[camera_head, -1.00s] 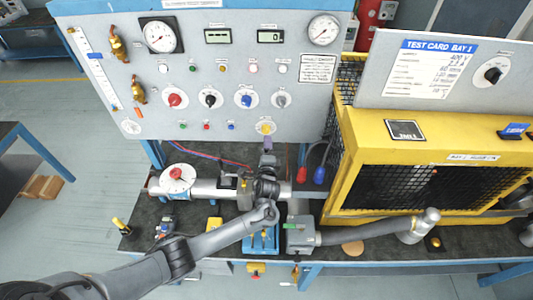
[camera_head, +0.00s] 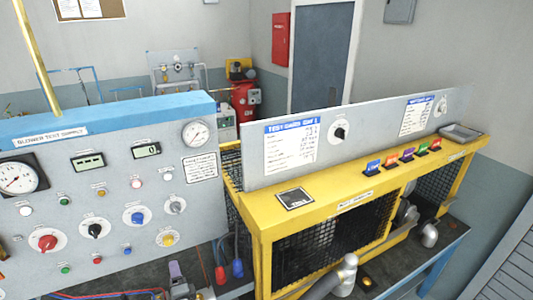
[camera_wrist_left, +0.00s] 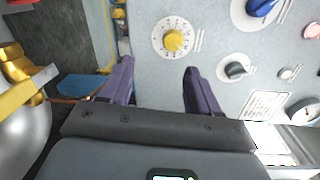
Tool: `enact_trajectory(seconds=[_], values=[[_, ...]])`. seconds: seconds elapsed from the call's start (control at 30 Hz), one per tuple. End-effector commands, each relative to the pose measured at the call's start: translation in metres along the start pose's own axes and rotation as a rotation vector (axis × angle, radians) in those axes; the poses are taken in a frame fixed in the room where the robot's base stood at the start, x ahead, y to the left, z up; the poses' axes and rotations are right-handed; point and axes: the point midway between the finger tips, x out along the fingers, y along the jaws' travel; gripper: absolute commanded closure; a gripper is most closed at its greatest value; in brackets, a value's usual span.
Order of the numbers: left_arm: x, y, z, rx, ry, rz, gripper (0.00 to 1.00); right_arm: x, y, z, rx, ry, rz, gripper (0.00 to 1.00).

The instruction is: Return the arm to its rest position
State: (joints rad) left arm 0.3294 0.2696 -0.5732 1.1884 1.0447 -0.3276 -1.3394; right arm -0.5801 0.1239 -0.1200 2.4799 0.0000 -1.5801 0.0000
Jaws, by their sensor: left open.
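My left gripper (camera_head: 178,272) shows only in part at the bottom edge of the head view, just below the yellow knob (camera_head: 168,239) of the grey control panel (camera_head: 110,225). The rest of that arm is below the picture. In the left wrist view its two purple fingers (camera_wrist_left: 157,72) are spread apart with nothing between them. They point at the panel, where the yellow knob (camera_wrist_left: 172,40) on its white dial lies beyond the fingertips. I cannot tell the exact gap to the panel. My right gripper is not in view.
The yellow mesh cage (camera_head: 330,225) stands right of the panel, with the grey test card board (camera_head: 365,125) on top. Red and blue plugs (camera_head: 237,268) hang between panel and cage. A yellow metal part (camera_wrist_left: 20,65) is at the left in the wrist view.

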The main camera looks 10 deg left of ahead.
Motion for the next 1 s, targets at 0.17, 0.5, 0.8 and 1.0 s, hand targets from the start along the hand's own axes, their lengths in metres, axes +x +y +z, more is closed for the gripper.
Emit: enact_trajectory(seconds=[0.17,0.5,0.8,1.0], values=[[-0.046,0.071,0.025,0.054,0.004,0.121,0.38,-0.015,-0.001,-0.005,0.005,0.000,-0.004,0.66],[-0.223,0.127,0.049,-0.286,0.169,0.655,0.38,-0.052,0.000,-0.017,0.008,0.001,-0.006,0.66],[-0.333,0.021,0.071,-0.713,0.130,1.112,0.38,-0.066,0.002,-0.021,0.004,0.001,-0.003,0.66],[-0.368,-0.028,0.086,-0.828,-0.025,1.247,0.38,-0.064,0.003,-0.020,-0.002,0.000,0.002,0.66]])
